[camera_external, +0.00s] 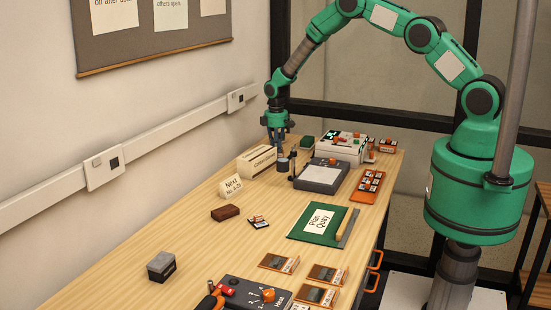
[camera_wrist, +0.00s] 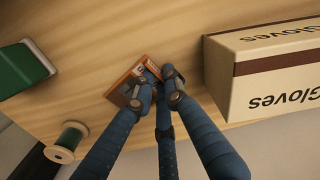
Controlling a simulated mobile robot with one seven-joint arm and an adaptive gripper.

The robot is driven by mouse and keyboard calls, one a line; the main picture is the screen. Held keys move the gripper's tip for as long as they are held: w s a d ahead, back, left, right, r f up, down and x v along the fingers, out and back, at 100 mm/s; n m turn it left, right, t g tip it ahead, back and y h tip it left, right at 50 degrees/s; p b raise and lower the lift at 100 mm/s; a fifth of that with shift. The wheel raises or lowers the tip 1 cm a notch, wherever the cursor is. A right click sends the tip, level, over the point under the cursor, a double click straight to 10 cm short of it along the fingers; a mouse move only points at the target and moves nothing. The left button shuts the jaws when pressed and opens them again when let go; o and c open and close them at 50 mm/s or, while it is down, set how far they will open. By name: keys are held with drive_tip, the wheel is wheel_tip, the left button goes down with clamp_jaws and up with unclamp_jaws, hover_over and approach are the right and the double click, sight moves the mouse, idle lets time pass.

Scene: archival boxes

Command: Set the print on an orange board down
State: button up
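In the wrist view the print on an orange board (camera_wrist: 126,83) sits between my fingertips, tilted in the picture, with its dark picture side partly covered by the fingers. My gripper (camera_wrist: 157,88) is closed around its edge. In the external view my gripper (camera_external: 277,138) points down at the far end of the bench, behind the gloves box. The print cannot be made out there. I cannot tell whether its lower edge touches the bench.
The gloves box (camera_wrist: 268,72) stands close on the right in the wrist view. A spool (camera_wrist: 66,142) and a green block (camera_wrist: 22,68) are on the left. Several other orange-board prints (camera_external: 278,263) lie at the near end of the bench (camera_external: 190,250).

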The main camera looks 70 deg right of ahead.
drive_tip(key=shift+o, duration=0.6)
drive_tip(key=shift+r, duration=0.1)
wheel_tip(320, 180, up, 12)
drive_tip(key=shift+p, duration=0.4)
idle(0.4)
